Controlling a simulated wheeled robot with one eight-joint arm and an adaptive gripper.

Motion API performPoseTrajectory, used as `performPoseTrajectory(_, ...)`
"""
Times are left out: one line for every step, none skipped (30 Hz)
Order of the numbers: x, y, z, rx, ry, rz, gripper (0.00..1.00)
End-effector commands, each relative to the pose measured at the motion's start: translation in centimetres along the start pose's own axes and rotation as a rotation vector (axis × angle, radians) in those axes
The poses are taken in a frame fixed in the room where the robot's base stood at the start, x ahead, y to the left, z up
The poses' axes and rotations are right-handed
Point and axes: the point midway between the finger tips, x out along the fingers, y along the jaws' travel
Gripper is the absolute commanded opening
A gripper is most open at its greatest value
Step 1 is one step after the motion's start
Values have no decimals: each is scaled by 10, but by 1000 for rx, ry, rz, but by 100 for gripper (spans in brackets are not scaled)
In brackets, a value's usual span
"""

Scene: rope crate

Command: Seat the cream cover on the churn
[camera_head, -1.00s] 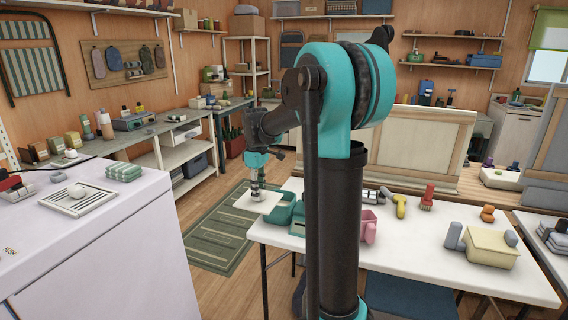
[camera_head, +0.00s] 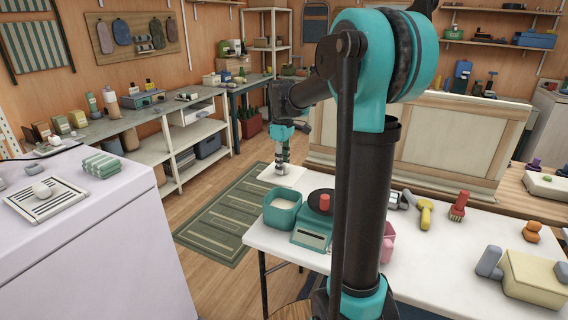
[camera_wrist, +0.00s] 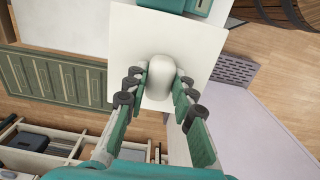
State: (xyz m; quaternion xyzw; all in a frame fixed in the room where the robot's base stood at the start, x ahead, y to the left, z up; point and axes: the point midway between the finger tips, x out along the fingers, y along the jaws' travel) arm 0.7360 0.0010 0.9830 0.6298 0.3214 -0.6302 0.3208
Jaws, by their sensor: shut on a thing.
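The cream cover (camera_head: 290,180) is a flat square plate with a rounded knob. My gripper (camera_head: 283,162) is shut on that knob and holds the cover roughly level, in the air beyond the far left corner of the white table. In the wrist view the cover (camera_wrist: 130,40) fills the upper middle, with the finger pads of my gripper (camera_wrist: 158,77) on both sides of the knob. A wooden barrel with dark hoops, seemingly the churn (camera_wrist: 288,12), shows in part at the top right of the wrist view. A round wooden top (camera_head: 290,311) shows at the bottom of the head view, mostly cut off.
A teal tub (camera_head: 283,210) and a teal scale (camera_head: 311,234) with a red piece stand on the white table's (camera_head: 437,285) left end. A pale appliance (camera_head: 120,245) stands at left. The green mat (camera_head: 222,225) and open floor lie between.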

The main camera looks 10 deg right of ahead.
Motion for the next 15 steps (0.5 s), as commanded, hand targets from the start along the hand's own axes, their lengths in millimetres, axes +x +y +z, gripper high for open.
performPoseTrajectory(0, 0, 0, 0, 0, 0, 0)
performPoseTrajectory(0, 0, 0, 0, 0, 0, 0)
performPoseTrajectory(0, 0, 1, 0, 0, 0, 0)
performPoseTrajectory(0, 0, 1, 0, 0, 1, 0)
performPoseTrajectory(1, 0, 1, 0, 0, 1, 0)
performPoseTrajectory(3, 0, 1, 0, 0, 1, 0)
performPoseTrajectory(4, 0, 1, 0, 0, 1, 0)
performPoseTrajectory(6, 0, 0, 0, 0, 1, 0)
performPoseTrajectory(8, 0, 0, 0, 0, 1, 0)
performPoseTrajectory(11, 0, 0, 0, 0, 1, 0)
performPoseTrajectory(13, 0, 0, 0, 0, 1, 0)
performPoseTrajectory(17, 0, 0, 0, 0, 1, 0)
performPoseTrajectory(19, 0, 0, 0, 0, 1, 0)
performPoseTrajectory(22, 0, 0, 0, 0, 1, 0)
performPoseTrajectory(26, 0, 1, 0, 0, 1, 0)
